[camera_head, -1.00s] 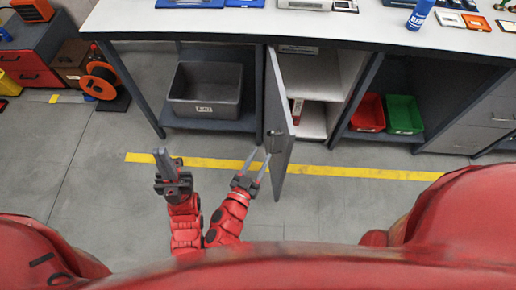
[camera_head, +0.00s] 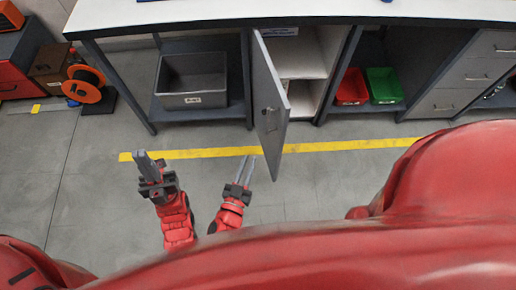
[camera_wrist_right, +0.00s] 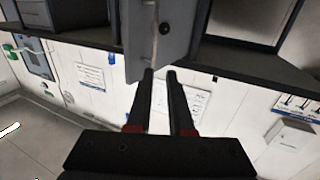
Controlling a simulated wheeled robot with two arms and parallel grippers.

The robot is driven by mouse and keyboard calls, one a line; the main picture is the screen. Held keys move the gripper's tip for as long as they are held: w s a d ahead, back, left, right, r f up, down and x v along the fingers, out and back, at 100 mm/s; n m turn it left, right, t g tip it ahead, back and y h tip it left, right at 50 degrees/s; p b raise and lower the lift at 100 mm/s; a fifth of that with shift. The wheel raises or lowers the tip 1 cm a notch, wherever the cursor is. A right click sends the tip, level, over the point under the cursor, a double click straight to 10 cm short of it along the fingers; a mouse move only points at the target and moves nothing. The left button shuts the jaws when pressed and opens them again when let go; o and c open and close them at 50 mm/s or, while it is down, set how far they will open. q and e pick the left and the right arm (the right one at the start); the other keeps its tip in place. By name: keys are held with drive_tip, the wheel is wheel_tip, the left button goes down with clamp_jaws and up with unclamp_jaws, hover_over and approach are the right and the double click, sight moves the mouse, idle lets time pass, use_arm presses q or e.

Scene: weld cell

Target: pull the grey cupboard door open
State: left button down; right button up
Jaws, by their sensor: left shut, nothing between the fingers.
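The grey cupboard door (camera_head: 267,85) stands swung out from the bench front, with its handle (camera_head: 270,119) near the free edge. White shelves show in the cupboard (camera_head: 302,52) behind it. In the right wrist view, the lower part of the door (camera_wrist_right: 172,42) hangs just beyond the fingertips. My right gripper (camera_head: 247,158) is in front of the door, to the left of its free edge. Its two fingers (camera_wrist_right: 160,73) are apart with nothing between them. My left gripper (camera_head: 143,155) is shut and empty, farther left over the floor.
A grey bin (camera_head: 192,80) sits on the low shelf left of the door. Red (camera_head: 352,87) and green (camera_head: 384,86) bins are in the right bay. An orange cable reel (camera_head: 84,84) stands at far left. Floor around the yellow line (camera_head: 330,147) is clear.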

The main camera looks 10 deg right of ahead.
drive_tip(key=shift+d+r, duration=0.1)
drive_tip(key=shift+d, duration=0.25)
clamp_jaws()
drive_tip(key=w+d+r+t+h, duration=0.1)
drive_tip(key=w+d+r+t, duration=0.2)
drive_tip(key=d, duration=0.5)
drive_tip(key=w+d+r+t+h, duration=0.15)
drive_tip(key=d+r, duration=0.25)
drive_tip(key=d, duration=0.4)
drive_tip(key=w+d+f+m+g+y+b, duration=0.1)
drive_tip(key=w+d+f+m+g+y, duration=0.2)
drive_tip(key=f, duration=0.7)
drive_tip(key=w+d+f+g+y+b, duration=0.15)
drive_tip(key=d+f+g+y, duration=0.3)
drive_tip(key=f, duration=0.55)
drive_tip(key=w+d+f+m+g+y+b, duration=0.15)
drive_tip(key=w+d+f+y, duration=0.25)
drive_tip(key=f, duration=0.6)
drive_tip(key=s+d+r+n+t+y+b, duration=0.1)
drive_tip(key=s+r+y, duration=0.3)
drive_tip(key=r+y, duration=0.55)
drive_tip(key=s+d+r+n+y, duration=0.1)
drive_tip(key=s+r+y, duration=0.25)
drive_tip(key=r, duration=1.05)
drive_tip(key=s+a+p+x, duration=0.1)
drive_tip(key=s+a+x, duration=0.1)
drive_tip(key=x, duration=1)
drive_tip(key=shift+w+a+r+p, duration=0.2)
drive_tip(key=shift+w+p, duration=0.05)
drive_tip(key=shift+p, duration=0.15)
